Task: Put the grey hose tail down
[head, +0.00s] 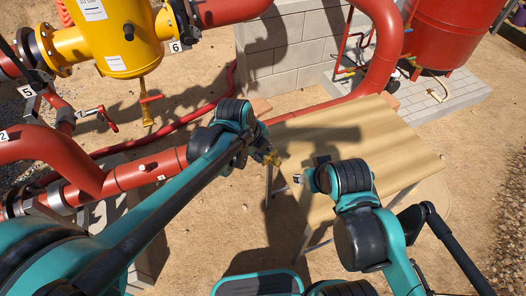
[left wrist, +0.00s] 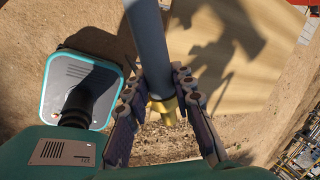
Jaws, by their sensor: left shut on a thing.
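The grey hose tail (left wrist: 148,45) shows in the left wrist view as a thick grey tube with a brass collar (left wrist: 164,108) at its lower end. My left gripper (left wrist: 160,85) is shut on it, with a finger on each side just above the collar. In the head view my left gripper (head: 262,150) is small and dark at the left edge of the wooden table, with a brass-coloured bit at its tip. My right gripper (head: 298,180) is near the table's front left edge; its fingers are too small to tell.
The wooden table (head: 345,128) has a largely bare top, with arm shadows on it. Red pipes (head: 130,175) and a yellow strainer body (head: 120,40) stand at the left. A red tank (head: 440,30) stands at the back right. Sandy ground surrounds the table.

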